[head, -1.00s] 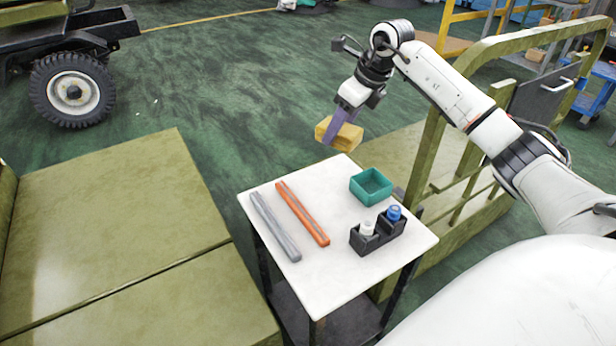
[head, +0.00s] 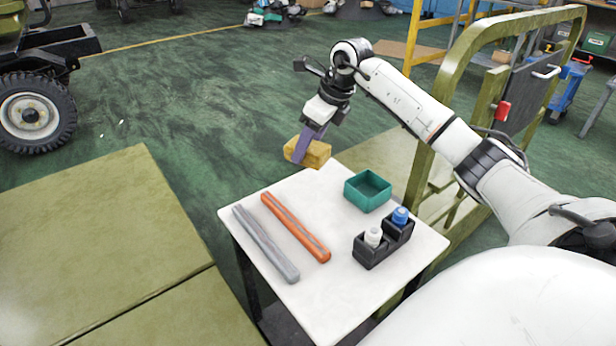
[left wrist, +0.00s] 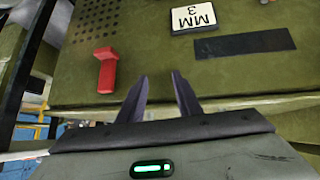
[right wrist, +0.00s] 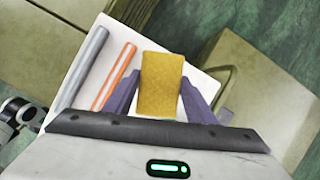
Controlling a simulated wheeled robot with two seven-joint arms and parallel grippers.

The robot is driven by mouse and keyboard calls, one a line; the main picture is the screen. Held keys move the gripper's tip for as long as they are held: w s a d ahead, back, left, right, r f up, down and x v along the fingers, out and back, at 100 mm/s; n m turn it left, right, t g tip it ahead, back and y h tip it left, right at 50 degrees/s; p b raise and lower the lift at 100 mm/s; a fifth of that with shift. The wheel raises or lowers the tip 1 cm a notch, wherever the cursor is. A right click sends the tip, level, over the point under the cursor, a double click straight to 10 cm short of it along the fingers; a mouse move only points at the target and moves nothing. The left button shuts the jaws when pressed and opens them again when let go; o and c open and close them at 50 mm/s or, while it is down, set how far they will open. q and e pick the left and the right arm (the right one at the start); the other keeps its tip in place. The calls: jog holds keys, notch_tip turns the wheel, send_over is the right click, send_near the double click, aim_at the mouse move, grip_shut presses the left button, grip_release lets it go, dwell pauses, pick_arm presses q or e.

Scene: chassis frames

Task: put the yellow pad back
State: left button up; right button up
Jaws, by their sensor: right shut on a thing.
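The yellow pad (head: 308,151) is a yellow-tan block in my right gripper (head: 309,148), held over the far edge of the white table. In the right wrist view the pad (right wrist: 161,85) sits between the purple fingers of the right gripper (right wrist: 161,98), which is shut on it. A green open-topped box (head: 368,191) stands on the table (head: 300,205), to the right of and nearer than the pad. My left gripper (left wrist: 159,88) shows only in the left wrist view, its fingers apart with nothing between them.
A grey bar (head: 265,244) and an orange bar (head: 296,228) lie on the table's left side. A black holder (head: 384,243) carries a white bottle (head: 373,237) and a blue-capped one (head: 400,217). An olive frame (head: 470,90) stands at right. A red handle (left wrist: 107,72) shows in the left wrist view.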

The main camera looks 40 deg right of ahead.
aim_at(325, 151)
jog(key=shift+f, duration=0.75)
notch_tip(325, 151, down, 5)
jog(key=shift+f+b, duration=0.1)
jog(key=shift+b, duration=0.45)
jog(key=shift+f, duration=2.35)
jog(key=o, duration=0.9)
pick_arm(q)
jog(key=shift+w+f, duration=0.35)
jog(key=shift+f, duration=0.25)
pick_arm(e)
jog(key=shift+o, duration=0.2)
jog(key=shift+w, duration=0.1)
jog(key=v, duration=1.2)
jog(key=shift+p, duration=0.3)
pick_arm(q)
jog(key=shift+r, duration=0.35)
